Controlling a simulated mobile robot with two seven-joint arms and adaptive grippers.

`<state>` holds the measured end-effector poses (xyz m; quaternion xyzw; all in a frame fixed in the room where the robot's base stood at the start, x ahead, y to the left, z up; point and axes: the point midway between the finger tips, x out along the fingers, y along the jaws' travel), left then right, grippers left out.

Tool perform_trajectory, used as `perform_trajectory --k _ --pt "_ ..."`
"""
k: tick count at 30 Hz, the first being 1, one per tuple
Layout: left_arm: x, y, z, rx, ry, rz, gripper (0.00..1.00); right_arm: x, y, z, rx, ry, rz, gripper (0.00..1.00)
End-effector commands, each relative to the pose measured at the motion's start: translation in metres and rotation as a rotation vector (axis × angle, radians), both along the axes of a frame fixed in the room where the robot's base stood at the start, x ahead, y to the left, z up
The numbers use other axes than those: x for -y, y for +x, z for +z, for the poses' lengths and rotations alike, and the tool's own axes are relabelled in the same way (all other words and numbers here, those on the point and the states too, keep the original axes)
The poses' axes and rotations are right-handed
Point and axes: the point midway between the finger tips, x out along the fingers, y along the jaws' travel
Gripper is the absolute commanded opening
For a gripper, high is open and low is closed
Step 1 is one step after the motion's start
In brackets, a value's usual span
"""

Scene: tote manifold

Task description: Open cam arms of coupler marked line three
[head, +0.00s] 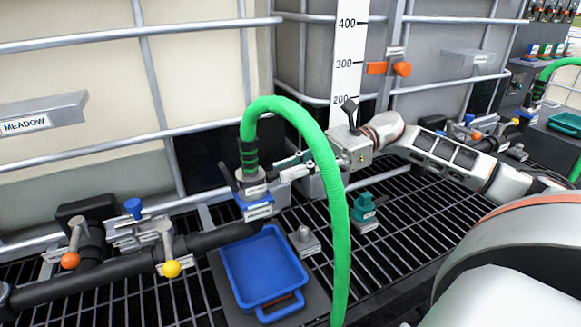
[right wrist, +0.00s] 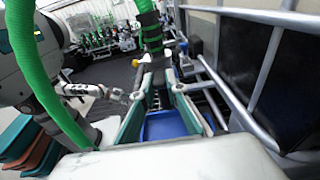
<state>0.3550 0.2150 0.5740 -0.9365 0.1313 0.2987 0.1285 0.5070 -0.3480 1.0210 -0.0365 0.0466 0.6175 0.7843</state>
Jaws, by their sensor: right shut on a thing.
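The coupler (head: 254,186) is grey with a blue, labelled lower part and a bent green hose (head: 335,200) on top. It stands upright on the dark pipe. One dark cam arm (head: 227,176) sticks up and out on its left side. Its label is too small to read. My right gripper (head: 279,174) reaches in from the right and is shut at the coupler's right side, seemingly on the other cam arm, which its fingers hide. In the right wrist view the coupler (right wrist: 153,45) is just beyond the fingertips. A pale arm there, seemingly my left with its gripper (right wrist: 125,97), has unclear fingers.
A blue tray (head: 264,265) lies below the coupler on the black grating. Valves with orange (head: 70,260) and yellow (head: 171,269) knobs are to the left. The green hose hangs in front of my right wrist. Caged tanks (head: 120,90) close off the back.

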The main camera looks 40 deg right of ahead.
Motion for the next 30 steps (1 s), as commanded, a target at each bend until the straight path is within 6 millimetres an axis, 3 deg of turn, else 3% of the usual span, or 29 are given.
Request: perform_trajectory --k 11,12,13,24,30 --pt "0.001 0.001 0.003 0.005 -0.003 0.000 0.40 0.000 0.000 0.000 0.001 0.003 0.001 0.00" --pt "0.001 0.001 0.003 0.005 -0.003 0.000 0.40 0.000 0.000 0.000 0.000 0.002 0.001 0.24" --pt "0.001 0.001 0.003 0.005 -0.003 0.000 0.40 0.000 0.000 0.000 0.000 0.002 0.001 0.31" --pt "0.000 0.000 0.004 0.006 -0.001 -0.003 0.40 0.000 0.000 0.002 0.001 0.002 0.001 0.31" --pt "0.000 0.001 0.003 0.006 -0.001 -0.002 0.40 0.000 0.000 0.025 0.006 0.000 0.002 0.31"
